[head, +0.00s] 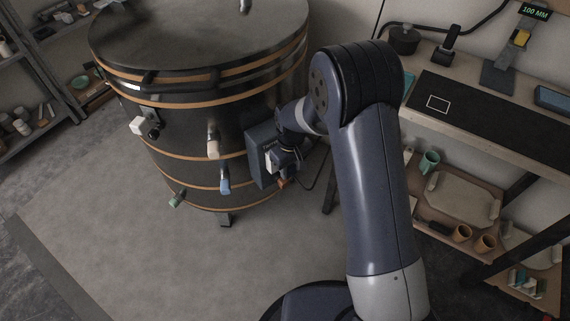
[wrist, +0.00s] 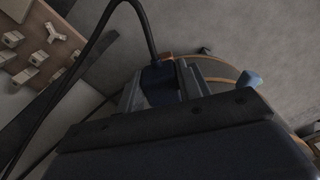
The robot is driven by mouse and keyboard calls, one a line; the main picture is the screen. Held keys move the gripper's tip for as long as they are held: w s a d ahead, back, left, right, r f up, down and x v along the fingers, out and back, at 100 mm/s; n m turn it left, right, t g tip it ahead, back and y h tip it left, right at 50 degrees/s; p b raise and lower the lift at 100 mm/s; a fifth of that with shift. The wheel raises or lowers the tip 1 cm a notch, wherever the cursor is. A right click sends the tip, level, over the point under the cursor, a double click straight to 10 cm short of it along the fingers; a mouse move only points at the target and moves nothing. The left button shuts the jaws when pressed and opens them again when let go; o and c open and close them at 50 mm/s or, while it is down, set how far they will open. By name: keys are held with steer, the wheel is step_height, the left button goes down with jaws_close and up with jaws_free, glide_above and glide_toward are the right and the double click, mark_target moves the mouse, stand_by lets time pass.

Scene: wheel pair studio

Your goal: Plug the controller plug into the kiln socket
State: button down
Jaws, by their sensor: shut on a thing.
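The kiln (head: 180,125) is a large dark drum with copper-coloured bands. A dark blue-grey box (head: 262,150) is mounted on its right side, and my gripper (head: 281,172) is right beside this box. In the wrist view, my gripper (wrist: 160,90) is shut on the dark controller plug (wrist: 158,82). A black cable (wrist: 142,18) loops up from the plug and runs down to the left. A small orange-brown piece shows just beyond the plug. The socket face is not clearly visible, and I cannot tell whether the plug touches it.
Coloured pegs stick out of the kiln wall, including a blue one (head: 224,186) and a green one (head: 176,200). A workbench (head: 455,135) with a lower shelf (head: 455,242) of pottery stands at the right. Shelving (head: 45,125) stands at the left. The floor (head: 110,230) before the kiln is clear.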

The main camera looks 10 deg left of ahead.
steer(key=shift+w+a, duration=0.5)
steer(key=shift+w, duration=0.05)
steer(key=shift+w+a, duration=0.1)
stand_by(0.4)
steer(key=c, duration=0.9)
jaws_free()
step_height(320, 180, up, 11)
steer(key=p, duration=0.2)
steer(key=shift+f, duration=0.1)
